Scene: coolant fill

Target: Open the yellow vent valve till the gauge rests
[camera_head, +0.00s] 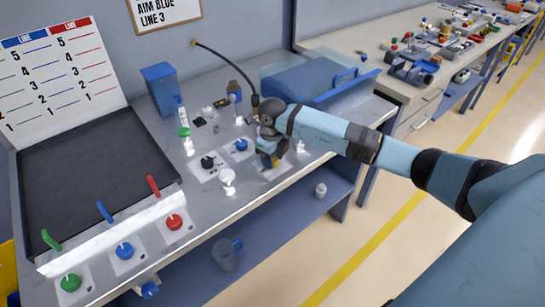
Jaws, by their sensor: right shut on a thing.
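My right gripper (270,151) reaches down onto the workbench from the right. How far the valve is turned cannot be told. I cannot make out a gauge face or its needle for certain. My left gripper is not in view.
A black knob (208,162) and a blue knob (241,145) sit close left of the gripper. Green (70,282), blue (124,251) and red (174,222) knobs line the front left. A blue clear-sided bin (300,82) stands behind my arm.

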